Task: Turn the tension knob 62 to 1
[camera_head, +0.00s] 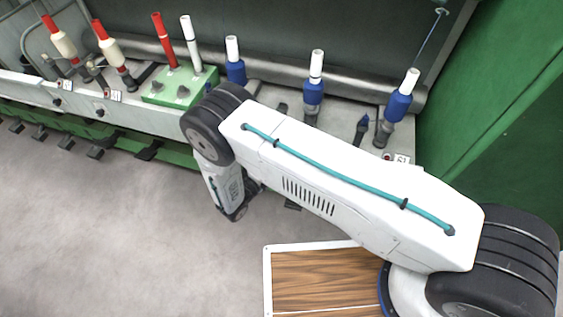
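The machine's front rail (140,118) runs along the top of the head view, with small dark knobs on its face. One dark knob (57,102) is at the far left, and another knob (99,112) is just to its right. White number tags sit above them, including a left tag (66,85) and a right tag (115,96); I cannot read them surely. Another tag (401,159) is at the right, also too small to read. I cannot tell which knob is 62 or its setting. My arm crosses the middle and hides part of the rail. My gripper does not show.
A green block (178,84) carries a red and a white tube. White-and-red bobbins (108,45) stand left, blue-and-white bobbins (313,85) right. A green panel (500,110) closes the right side. Grey floor (90,230) before the rail is clear at left.

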